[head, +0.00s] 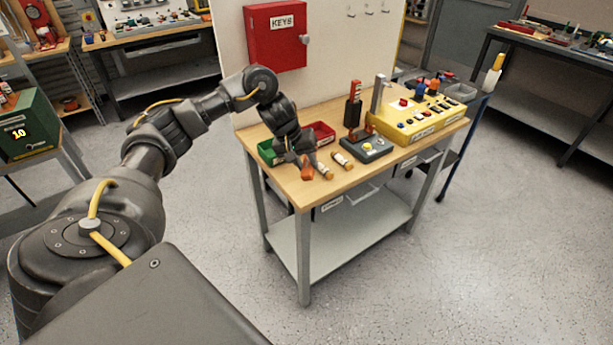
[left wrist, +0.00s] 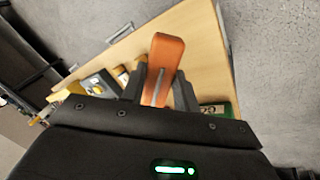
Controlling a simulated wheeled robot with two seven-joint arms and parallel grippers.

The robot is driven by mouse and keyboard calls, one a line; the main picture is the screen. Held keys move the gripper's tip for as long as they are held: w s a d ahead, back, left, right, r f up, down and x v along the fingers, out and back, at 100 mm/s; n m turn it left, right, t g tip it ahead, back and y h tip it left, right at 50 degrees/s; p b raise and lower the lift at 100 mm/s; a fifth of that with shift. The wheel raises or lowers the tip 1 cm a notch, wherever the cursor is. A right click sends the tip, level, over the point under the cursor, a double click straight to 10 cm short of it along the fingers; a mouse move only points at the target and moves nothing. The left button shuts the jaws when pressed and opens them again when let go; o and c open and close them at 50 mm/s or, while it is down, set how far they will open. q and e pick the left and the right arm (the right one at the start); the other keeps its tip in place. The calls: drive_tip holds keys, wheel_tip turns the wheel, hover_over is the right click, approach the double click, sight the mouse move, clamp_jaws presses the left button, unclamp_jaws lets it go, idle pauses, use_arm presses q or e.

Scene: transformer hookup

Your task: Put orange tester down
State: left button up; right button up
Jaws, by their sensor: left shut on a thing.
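The orange tester (head: 308,171) is at the left end of the wooden-topped workbench (head: 315,197), near its front-left corner. It also shows in the left wrist view (left wrist: 165,60), upright in the picture between the fingers. My left gripper (head: 302,160) is low at the bench top and shut on the tester. In the left wrist view the two dark fingers (left wrist: 155,92) close around its lower part. I cannot tell whether the tester touches the bench top. My right gripper is not in view.
A green bin (head: 268,153) and a red bin (head: 321,133) sit beside the gripper. Two small cylinders (head: 341,160) lie to the right, then a grey switch box (head: 368,148) and a yellow panel (head: 415,121). The bench's front-left corner is bare.

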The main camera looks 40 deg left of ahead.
sight(304, 160)
use_arm(q)
drive_tip(key=shift+w+a+f, duration=0.5)
drive_tip(key=shift+w+f, duration=0.2)
drive_tip(key=shift+f, duration=0.2)
drive_tip(key=shift+w+a+f, duration=0.1)
drive_tip(key=shift+a+f, duration=0.05)
drive_tip(key=shift+f, duration=0.15)
drive_tip(key=shift+w+a+f+p, duration=0.1)
drive_tip(key=shift+f+p, duration=0.3)
drive_tip(key=shift+f, duration=1.4)
drive_tip(key=o, duration=1)
drive_tip(key=shift+c, duration=0.2)
drive_tip(key=shift+r, duration=0.35)
drive_tip(key=p+v, duration=0.1)
drive_tip(key=v, duration=1)
drive_tip(key=shift+r, duration=0.3)
